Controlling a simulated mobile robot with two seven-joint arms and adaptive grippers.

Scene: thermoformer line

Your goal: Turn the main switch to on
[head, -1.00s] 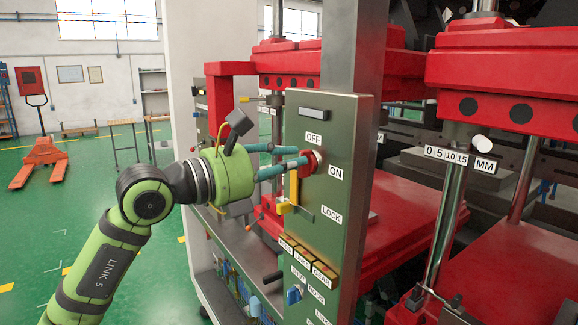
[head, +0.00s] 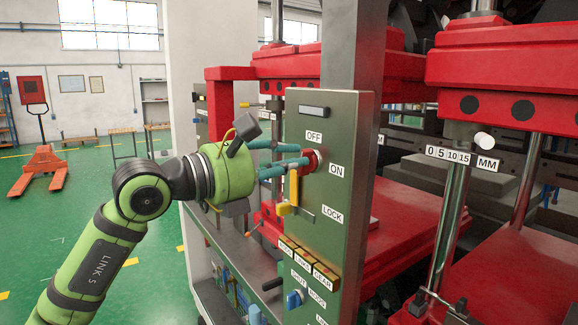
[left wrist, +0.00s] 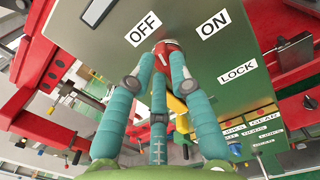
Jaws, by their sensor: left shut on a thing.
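The main switch (head: 314,157) is a red round knob on the upper part of a green-grey control panel (head: 333,118). OFF is printed above it and ON to its right. My left gripper (head: 304,159) has teal fingers shut on the knob, reaching in from the left. In the left wrist view the red knob (left wrist: 165,47) sits between the fingertips (left wrist: 160,62), below the OFF label and left of ON. The fingers cover much of the knob, so I cannot tell its exact pointer position. My right gripper is not in view.
A yellow lever (head: 293,188) hangs just below the knob, near the LOCK label (head: 332,214). Lower on the panel are yellow labelled buttons (head: 309,263) and a blue knob (head: 294,299). Red press parts (head: 500,70) stand at right. Open green floor lies left.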

